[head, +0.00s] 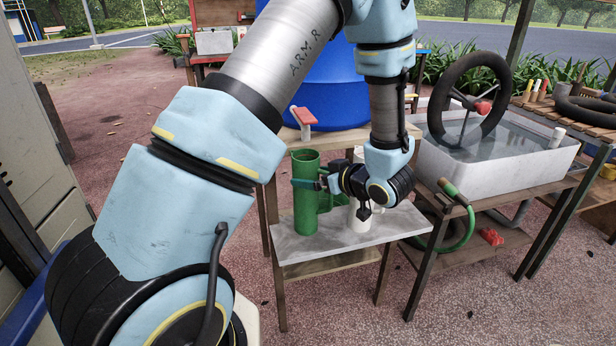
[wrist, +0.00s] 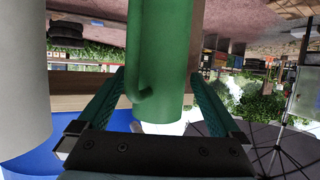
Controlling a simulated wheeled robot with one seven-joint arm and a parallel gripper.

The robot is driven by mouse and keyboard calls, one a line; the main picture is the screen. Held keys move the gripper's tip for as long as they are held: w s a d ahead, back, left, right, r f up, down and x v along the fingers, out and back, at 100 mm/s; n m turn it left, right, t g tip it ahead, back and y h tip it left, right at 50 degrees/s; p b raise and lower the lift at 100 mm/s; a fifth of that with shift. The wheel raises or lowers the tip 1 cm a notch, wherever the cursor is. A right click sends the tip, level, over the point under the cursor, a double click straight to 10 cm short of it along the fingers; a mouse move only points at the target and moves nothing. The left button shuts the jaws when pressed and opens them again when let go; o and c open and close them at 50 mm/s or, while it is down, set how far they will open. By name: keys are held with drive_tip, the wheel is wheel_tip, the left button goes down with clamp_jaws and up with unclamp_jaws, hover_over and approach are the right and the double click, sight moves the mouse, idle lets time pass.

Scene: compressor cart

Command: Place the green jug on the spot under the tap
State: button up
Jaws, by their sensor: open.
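The green jug (head: 306,212) stands upright on the grey slab (head: 290,250) of a small bench, its handle towards the right. The red-handled tap (head: 305,118) on the blue barrel appears above its open top in the head view; the exact depth alignment is hard to tell. My gripper (head: 310,184) reaches in from the right at the jug's mid-height. In the wrist view the jug (wrist: 165,55) is between the two open teal fingers (wrist: 157,85), with gaps on both sides. The marked spot itself cannot be made out.
A white mug-like vessel (head: 357,220) stands on the slab just right of the jug, below my wrist. The blue barrel (head: 325,85) is behind. A white water tub (head: 480,160) with a wheel, and a green hose (head: 459,230), are to the right.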

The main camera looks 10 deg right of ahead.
drive_tip(key=v, duration=0.9)
drive_tip(key=shift+s+d, duration=0.15)
drive_tip(key=shift+s, duration=0.05)
